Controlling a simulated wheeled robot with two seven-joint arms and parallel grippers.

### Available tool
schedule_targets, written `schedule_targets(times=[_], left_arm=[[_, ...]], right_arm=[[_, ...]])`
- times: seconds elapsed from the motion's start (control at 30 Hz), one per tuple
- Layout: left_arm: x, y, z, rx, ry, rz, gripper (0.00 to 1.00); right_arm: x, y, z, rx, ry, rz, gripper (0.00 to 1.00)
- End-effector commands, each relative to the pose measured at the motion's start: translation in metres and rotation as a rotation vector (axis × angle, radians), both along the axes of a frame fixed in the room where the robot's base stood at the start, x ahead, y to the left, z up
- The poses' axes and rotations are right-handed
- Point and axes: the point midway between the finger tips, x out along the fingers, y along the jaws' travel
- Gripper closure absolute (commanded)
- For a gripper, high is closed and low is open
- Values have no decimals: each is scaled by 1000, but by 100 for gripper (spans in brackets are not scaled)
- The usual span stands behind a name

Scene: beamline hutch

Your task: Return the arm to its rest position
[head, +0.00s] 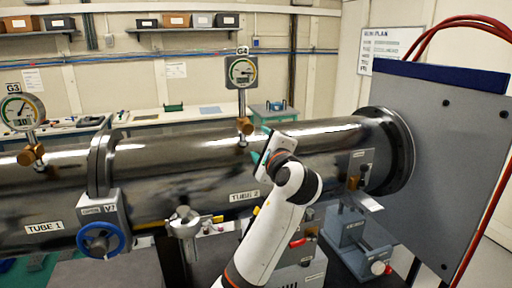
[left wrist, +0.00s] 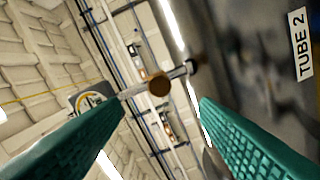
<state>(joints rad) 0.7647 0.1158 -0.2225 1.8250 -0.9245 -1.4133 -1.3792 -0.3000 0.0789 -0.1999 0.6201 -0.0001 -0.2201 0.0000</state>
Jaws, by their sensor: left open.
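My left arm (head: 268,225) rises from the bottom middle of the head view, bent at a white joint in front of the tube labelled TUBE 2 (head: 180,165). My left gripper (head: 262,158) is mostly hidden behind its wrist, with a bit of teal finger showing near the tube. In the left wrist view its two teal fingers (left wrist: 152,108) are spread apart with nothing held between them. A brass knob (left wrist: 158,84) on a gauge stem shows beyond the gap, and the tube (left wrist: 250,75) fills the right side. My right gripper is not in view.
Gauge G4 (head: 242,72) stands on the tube above the left gripper; gauge G3 (head: 22,110) is farther left. A blue handwheel valve (head: 98,240) hangs below the flange. A large grey plate (head: 440,150) stands at right. A blue-grey fixture (head: 355,245) sits right of my arm.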

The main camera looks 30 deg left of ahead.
Motion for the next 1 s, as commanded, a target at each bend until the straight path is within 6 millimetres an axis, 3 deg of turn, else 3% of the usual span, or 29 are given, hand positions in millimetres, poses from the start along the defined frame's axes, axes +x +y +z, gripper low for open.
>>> schedule_targets(times=[0.2, 0.73, 0.87, 0.97, 1.0], left_arm=[[-9, -10, 0, 0, 0, 1, 44], [-9, -10, -5, -9, 3, -5, 44], [-12, -14, -48, -105, 11, -44, 44], [-24, -21, -110, -265, 19, -89, 44], [-33, -25, -139, -348, 25, -104, 44]], right_arm=[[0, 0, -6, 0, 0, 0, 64], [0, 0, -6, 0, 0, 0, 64], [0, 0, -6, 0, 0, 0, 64], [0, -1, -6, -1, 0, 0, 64], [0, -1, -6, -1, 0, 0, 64]])
